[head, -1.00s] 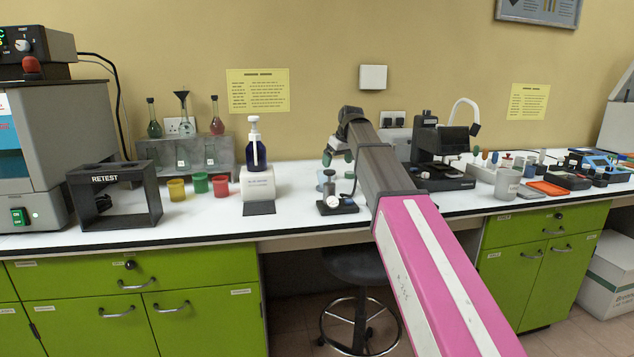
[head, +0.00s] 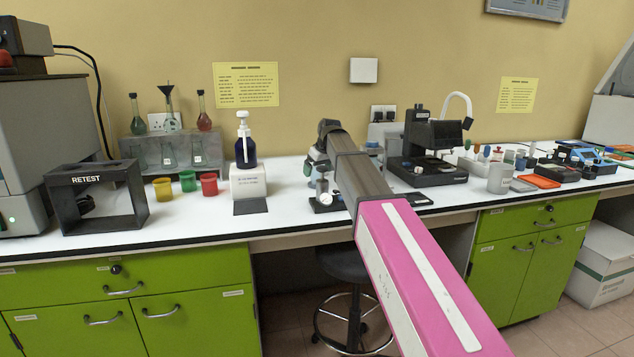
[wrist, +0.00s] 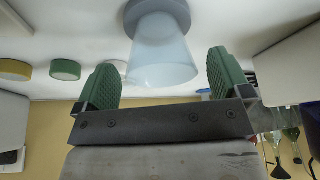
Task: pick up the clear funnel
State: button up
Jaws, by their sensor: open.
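The clear funnel (wrist: 158,55) shows in the wrist view as a pale, see-through cone with a grey round part at its top edge in the picture. It stands between the two green fingers of my gripper (wrist: 163,70), with a visible gap on each side. My gripper is open and empty. In the head view, my gripper (head: 316,166) is low over the white bench, right of the pump bottle. The funnel is largely hidden there behind my gripper and arm.
A pump bottle (head: 245,145) on a white box (head: 249,182) stands left of my gripper. Coloured cups (head: 188,181), a black RETEST frame (head: 97,197) and a flask rack (head: 178,152) are farther left. A microscope (head: 430,150) stands to the right.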

aim_at(316, 174)
jog(key=x, duration=0.3)
jog(key=shift+w+a+f, duration=0.1)
jog(key=c, duration=1)
